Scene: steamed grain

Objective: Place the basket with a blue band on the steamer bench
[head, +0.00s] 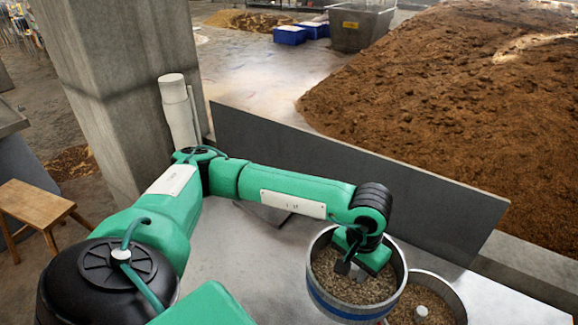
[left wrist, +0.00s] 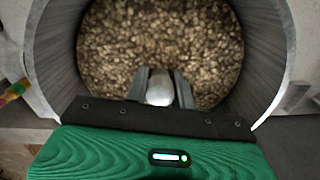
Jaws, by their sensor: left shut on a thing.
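The basket with a blue band (head: 340,312) is a round metal tub with grain inside, at the lower right of the head view. In the left wrist view its grey wall (left wrist: 60,45) surrounds the grain. My left gripper (head: 349,263) reaches down into it and is shut on its pale central post (left wrist: 160,90). The basket looks upright; I cannot tell whether it is raised or resting. A grey metal bench top (head: 245,250) lies beneath and left of it; I cannot tell whether this is the steamer bench. My right gripper is out of view.
A second round basket (head: 457,297) with grain and a pale post stands close at the right. A dark upright panel (head: 300,160) runs behind the bench top. A concrete pillar (head: 115,80), a white pipe (head: 178,110) and a wooden stool (head: 35,203) are at the left.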

